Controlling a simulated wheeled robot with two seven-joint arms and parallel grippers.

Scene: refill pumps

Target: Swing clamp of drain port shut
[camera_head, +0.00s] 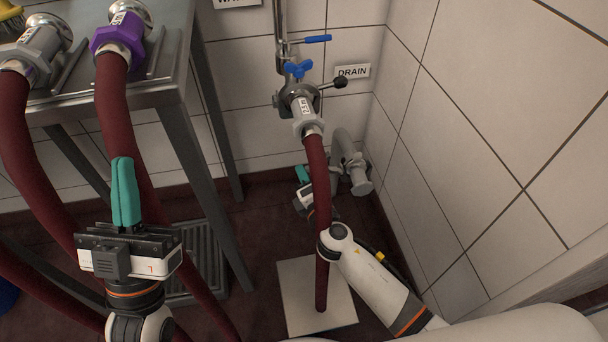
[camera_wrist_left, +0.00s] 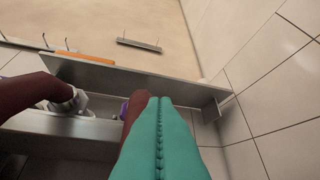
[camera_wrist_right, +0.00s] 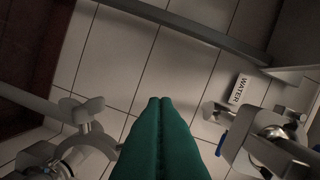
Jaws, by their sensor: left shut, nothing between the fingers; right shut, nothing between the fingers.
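The drain port (camera_head: 300,94) is on the back wall, beside the DRAIN sign (camera_head: 352,71). At it I see a blue wing nut (camera_head: 298,68) and a lever with a black knob (camera_head: 340,82) pointing right. A dark red hose (camera_head: 318,185) hangs from it by a grey coupling (camera_head: 308,124). I cannot tell how far the clamp is closed. My right gripper (camera_head: 302,173) is shut and empty below the port, partly hidden behind the hose; its teal fingers show in the right wrist view (camera_wrist_right: 160,135). My left gripper (camera_head: 123,170) is shut and empty, fingers up, by the steel table.
A steel table (camera_head: 172,75) stands left, carrying a purple coupling (camera_head: 118,34) and a grey coupling (camera_head: 35,48) with dark red hoses. A grey pipe fitting (camera_head: 352,165) is low near the corner. A tiled wall (camera_head: 490,110) bounds the right. A pale floor plate (camera_head: 300,300) lies below.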

